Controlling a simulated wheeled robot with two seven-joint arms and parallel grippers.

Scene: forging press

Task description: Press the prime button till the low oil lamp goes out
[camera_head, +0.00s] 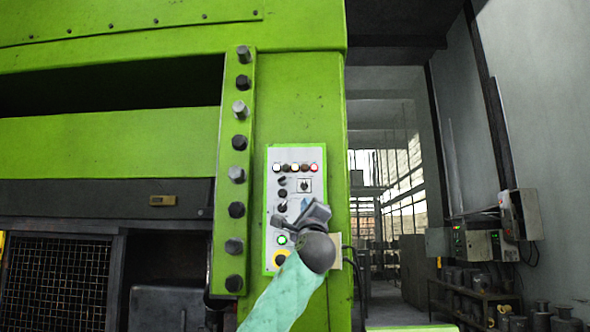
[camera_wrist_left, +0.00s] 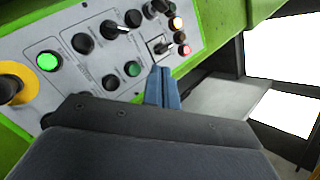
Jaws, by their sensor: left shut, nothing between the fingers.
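The control panel (camera_head: 295,188) is a pale plate on the green press, with a row of small lamps (camera_head: 295,168) near its top. The labels are too small to tell which are the low oil lamp and the prime button. My left gripper (camera_head: 318,212) is in front of the panel's lower right part. Its fingers (camera_wrist_left: 162,70) are shut and empty, with tips close to the panel; contact cannot be told. My right gripper is out of view.
The panel also has black knobs (camera_wrist_left: 83,43), a lit green button (camera_wrist_left: 48,61), a dark green button (camera_wrist_left: 132,69) and a yellow-ringed button (camera_wrist_left: 22,82). A column of bolts (camera_head: 237,174) stands left of the panel. An open aisle lies to the right.

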